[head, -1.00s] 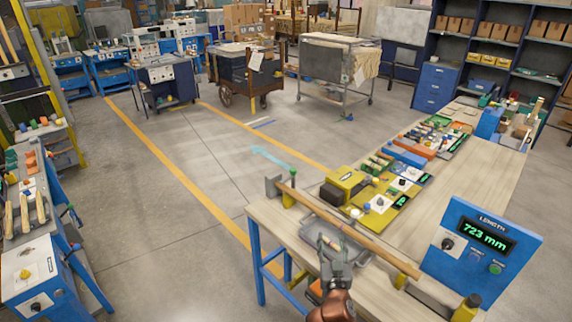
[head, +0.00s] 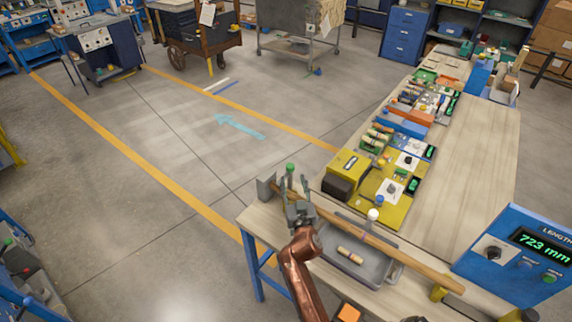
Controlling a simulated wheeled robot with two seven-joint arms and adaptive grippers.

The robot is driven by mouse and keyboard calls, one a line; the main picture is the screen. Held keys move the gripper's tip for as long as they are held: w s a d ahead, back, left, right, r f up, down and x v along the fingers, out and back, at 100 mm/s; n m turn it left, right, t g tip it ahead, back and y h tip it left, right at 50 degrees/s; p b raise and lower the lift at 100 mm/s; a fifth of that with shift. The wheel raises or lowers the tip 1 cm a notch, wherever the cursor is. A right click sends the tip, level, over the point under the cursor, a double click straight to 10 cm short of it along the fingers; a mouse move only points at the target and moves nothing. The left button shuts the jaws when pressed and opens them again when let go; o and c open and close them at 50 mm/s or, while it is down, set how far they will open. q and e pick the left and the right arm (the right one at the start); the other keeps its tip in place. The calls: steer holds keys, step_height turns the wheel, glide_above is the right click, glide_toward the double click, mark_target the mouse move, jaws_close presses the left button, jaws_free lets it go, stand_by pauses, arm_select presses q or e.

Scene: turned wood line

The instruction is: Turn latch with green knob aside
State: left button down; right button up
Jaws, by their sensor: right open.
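The green knob (head: 290,167) tops a small upright at the left end of a long wooden rod (head: 385,247), which lies across the near part of the workbench. My right gripper (head: 294,186) is open at that end of the rod, just below and very close to the green knob in the picture. I cannot tell whether it touches the knob. The gripper hides the lower part of the latch and part of the rod. My left gripper is out of view.
A white knob (head: 373,214) stands by the rod's middle. A grey tray (head: 384,275) with a short wooden piece lies in front. A yellow fixture (head: 376,212) sits behind. A blue length display (head: 510,258) reading 723 mm stands at right. Open floor lies left of the bench.

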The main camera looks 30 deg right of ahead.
mark_target(291, 170)
steer(key=x, duration=0.6)
steer(key=shift+w+d, duration=0.2)
steer(key=shift+w, duration=0.1)
jaws_close()
stand_by(0.4)
